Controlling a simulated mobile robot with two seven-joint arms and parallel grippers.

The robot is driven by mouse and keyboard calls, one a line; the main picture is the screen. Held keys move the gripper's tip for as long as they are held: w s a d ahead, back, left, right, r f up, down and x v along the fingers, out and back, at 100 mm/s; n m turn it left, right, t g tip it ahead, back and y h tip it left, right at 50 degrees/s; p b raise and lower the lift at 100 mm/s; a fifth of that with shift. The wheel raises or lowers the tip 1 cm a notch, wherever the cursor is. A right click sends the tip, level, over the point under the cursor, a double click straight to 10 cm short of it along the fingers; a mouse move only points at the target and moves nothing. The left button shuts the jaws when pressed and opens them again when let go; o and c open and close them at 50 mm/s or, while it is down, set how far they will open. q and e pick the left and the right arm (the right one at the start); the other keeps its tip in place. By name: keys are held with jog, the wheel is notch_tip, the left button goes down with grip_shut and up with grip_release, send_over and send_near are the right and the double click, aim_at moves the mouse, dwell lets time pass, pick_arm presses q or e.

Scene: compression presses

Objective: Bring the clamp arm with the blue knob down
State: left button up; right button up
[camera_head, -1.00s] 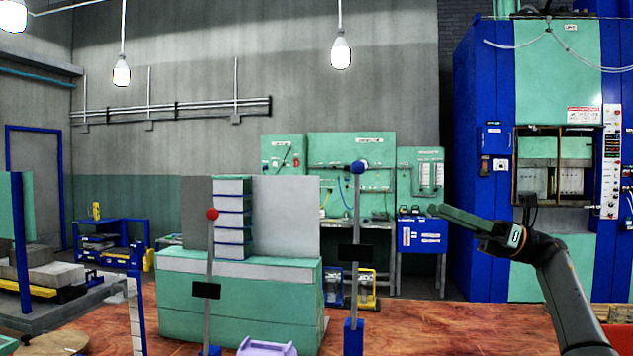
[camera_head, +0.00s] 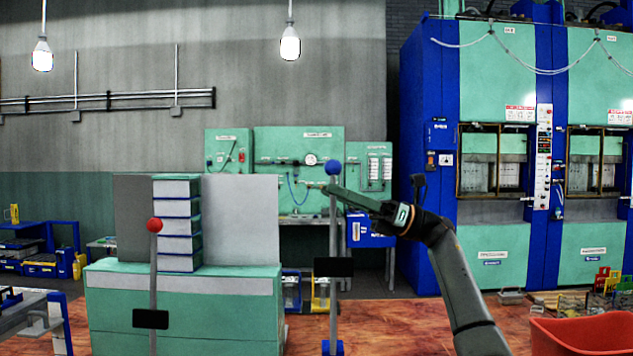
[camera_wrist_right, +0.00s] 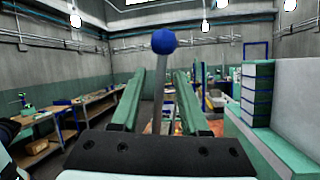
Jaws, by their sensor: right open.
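The clamp arm (camera_head: 333,228) with the blue knob (camera_head: 333,168) stands upright, a grey bar with a black plate and a blue foot. My right gripper (camera_head: 328,188) reaches in from the right, its green fingers level with the bar just below the knob. In the right wrist view, the fingers are spread open (camera_wrist_right: 160,72), with the bar showing between them and the blue knob (camera_wrist_right: 164,41) above. I cannot tell whether a finger touches the bar. The palm hides the bar's lower part there. My left gripper is in neither view.
A second upright clamp arm with a red knob (camera_head: 154,225) stands to the left. Behind it is a green cabinet (camera_head: 180,310) with stacked blocks (camera_head: 177,210). A red bin (camera_head: 585,335) is at the lower right. Tall blue-green presses (camera_head: 495,130) stand at the back right.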

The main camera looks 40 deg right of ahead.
jog(key=shift+p+x, duration=0.35)
jog(key=shift+x, duration=1.85)
jog(key=shift+c, duration=0.2)
grip_shut()
